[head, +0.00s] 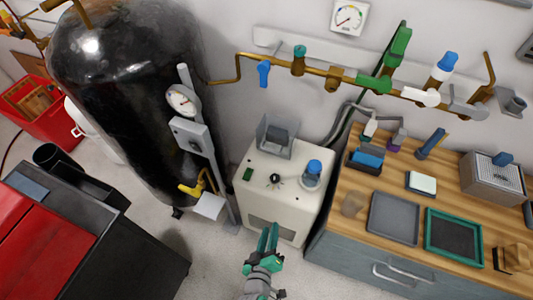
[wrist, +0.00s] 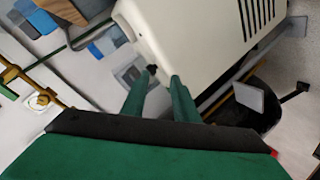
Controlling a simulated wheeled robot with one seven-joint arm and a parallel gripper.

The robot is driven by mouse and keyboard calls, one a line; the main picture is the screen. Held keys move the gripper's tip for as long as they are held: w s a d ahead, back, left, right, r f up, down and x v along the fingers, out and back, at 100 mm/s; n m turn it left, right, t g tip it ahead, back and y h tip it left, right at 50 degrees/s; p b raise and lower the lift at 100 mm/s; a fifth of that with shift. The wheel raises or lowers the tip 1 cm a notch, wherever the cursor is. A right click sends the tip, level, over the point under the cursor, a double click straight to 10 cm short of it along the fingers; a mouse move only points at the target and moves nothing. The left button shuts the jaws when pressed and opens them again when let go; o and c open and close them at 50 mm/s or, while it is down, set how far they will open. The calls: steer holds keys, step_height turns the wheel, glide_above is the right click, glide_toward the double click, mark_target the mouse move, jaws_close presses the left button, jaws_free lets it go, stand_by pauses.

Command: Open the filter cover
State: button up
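A cream machine (head: 275,195) stands on the floor between the black tank and the bench. Its top carries a grey, see-through raised flap over a small grey block (head: 277,140), a black knob (head: 274,178), a green switch and a blue-capped jar (head: 313,170). A grey panel (head: 270,230) is low on its front. I cannot tell which part is the filter cover. My gripper (head: 269,232) is in front of the machine near that panel, with green fingers apart and nothing seen between them. The machine (wrist: 200,40) also shows beyond my fingers (wrist: 160,82) in the wrist view, with dark slits.
A black tank (head: 125,90) with a gauge post (head: 205,150) stands left. A wooden-topped bench (head: 400,185) with trays and bottles stands close on the right. Brass pipes with coloured valves (head: 375,84) run along the wall. A red-and-black cabinet (head: 100,230) is front left. Some grey floor is clear.

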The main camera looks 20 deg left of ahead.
steer(key=w+a+n, duration=0.4)
steer(key=w+a, duration=0.1)
steer(key=w, duration=0.5)
steer(key=n+t+h, duration=0.2)
glide_toward(276, 141)
steer(key=w+f, duration=0.1)
steer(key=w+a+f, duration=0.1)
steer(key=w+f, duration=0.2)
steer(key=shift+w+a+f, duration=0.25)
steer(key=shift+a+f, duration=0.05)
steer(key=shift+c, duration=0.7)
jaws_close()
